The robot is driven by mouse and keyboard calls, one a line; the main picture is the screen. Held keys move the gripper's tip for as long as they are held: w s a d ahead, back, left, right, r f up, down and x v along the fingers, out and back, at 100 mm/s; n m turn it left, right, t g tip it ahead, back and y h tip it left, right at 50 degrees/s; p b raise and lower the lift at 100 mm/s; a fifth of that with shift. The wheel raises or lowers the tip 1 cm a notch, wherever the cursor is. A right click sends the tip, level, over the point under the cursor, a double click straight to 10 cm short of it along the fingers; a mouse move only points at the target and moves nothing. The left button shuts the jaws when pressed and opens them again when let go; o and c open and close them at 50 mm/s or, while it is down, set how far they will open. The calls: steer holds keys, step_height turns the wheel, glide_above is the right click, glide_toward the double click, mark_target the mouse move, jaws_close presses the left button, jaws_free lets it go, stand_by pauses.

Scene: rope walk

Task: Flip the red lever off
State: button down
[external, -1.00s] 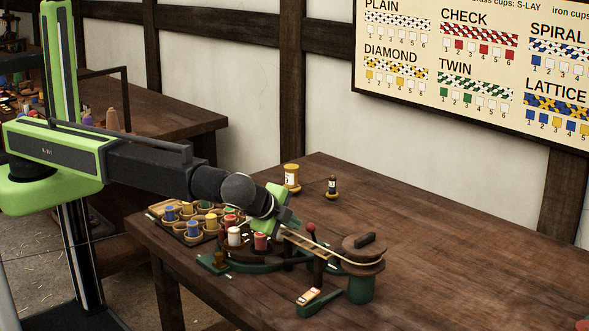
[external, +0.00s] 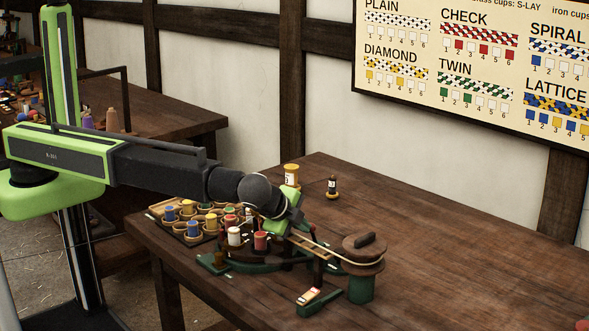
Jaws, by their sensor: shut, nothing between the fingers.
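The braiding machine with its green base (external: 250,267) stands on the wooden table. It carries white and red bobbins, and a braid runs from it to a wooden drum (external: 363,257) at the right. My gripper (external: 303,226) is shut and empty, low over the right part of the machine, where the braid leaves it. It covers the spot where a dark red lever knob showed before, so I cannot make out the knob or its position now. I cannot tell whether the gripper touches the lever.
A tray of coloured spools (external: 188,212) lies left of the machine. A small green block with a pale top (external: 313,297) lies in front.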

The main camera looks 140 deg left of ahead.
steer(key=shift+a+r+h+p, duration=0.55)
steer(key=shift+a+h+p, duration=0.35)
steer(key=shift+p, duration=1)
steer(key=shift+a+r+h+p, duration=0.3)
steer(key=shift+a+h+p, duration=0.45)
steer(key=shift+h+p, duration=0.6)
steer(key=shift+a+m+h+p, duration=0.3)
steer(key=shift+a+h+p, duration=0.35)
steer(key=shift+a+p, duration=0.15)
steer(key=shift+a+r, duration=0.1)
steer(key=shift+a, duration=0.55)
steer(key=a+p+v, duration=0.1)
steer(key=p+v, duration=0.9)
steer(key=shift+r, duration=0.15)
